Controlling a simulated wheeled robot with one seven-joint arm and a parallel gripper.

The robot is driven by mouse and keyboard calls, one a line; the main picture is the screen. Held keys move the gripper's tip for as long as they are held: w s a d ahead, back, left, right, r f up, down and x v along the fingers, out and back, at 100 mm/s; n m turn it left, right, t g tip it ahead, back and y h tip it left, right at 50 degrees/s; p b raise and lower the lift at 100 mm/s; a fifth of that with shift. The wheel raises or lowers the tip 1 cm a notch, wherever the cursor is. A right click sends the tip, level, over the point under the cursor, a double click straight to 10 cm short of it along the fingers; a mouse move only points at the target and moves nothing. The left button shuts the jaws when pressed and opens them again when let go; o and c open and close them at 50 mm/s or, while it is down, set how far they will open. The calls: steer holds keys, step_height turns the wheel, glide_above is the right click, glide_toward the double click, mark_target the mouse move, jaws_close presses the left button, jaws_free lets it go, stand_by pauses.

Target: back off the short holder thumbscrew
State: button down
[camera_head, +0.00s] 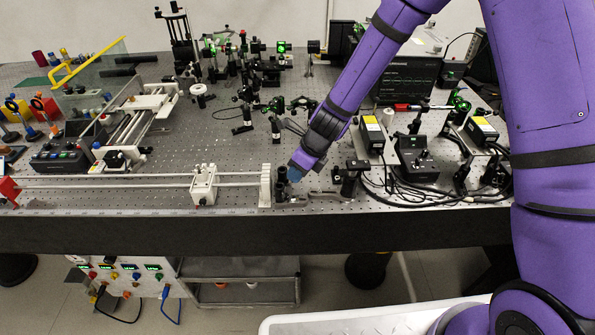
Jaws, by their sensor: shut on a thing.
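A small black post holder (281,185) stands on the perforated bench top near its front edge, just right of a pale upright plate at the end of the rail. My gripper (293,176) comes down from the upper right, tilted, with its end against the right side of this holder. It is shut at the holder's thumbscrew. The thumbscrew itself is hidden by my gripper and too small to make out, so its turn and how far it stands out cannot be told.
The rail carriage (204,185) sits left of the holder. A black mount (350,178) stands close on the right, with cables (415,198) beyond it. Optics posts (276,122) stand behind. The bench's dark front edge (230,235) is just in front.

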steer(key=t+h, duration=0.1)
steer(key=n+t+h, duration=0.1)
steer(key=t, duration=0.1)
steer(key=s+t+h, duration=0.1)
steer(key=t, duration=0.1)
steer(key=shift+a, duration=0.3)
steer(key=shift+t, duration=0.3)
stand_by(0.3)
steer(key=c, duration=1.1)
jaws_free()
steer(key=shift+v, duration=5.35)
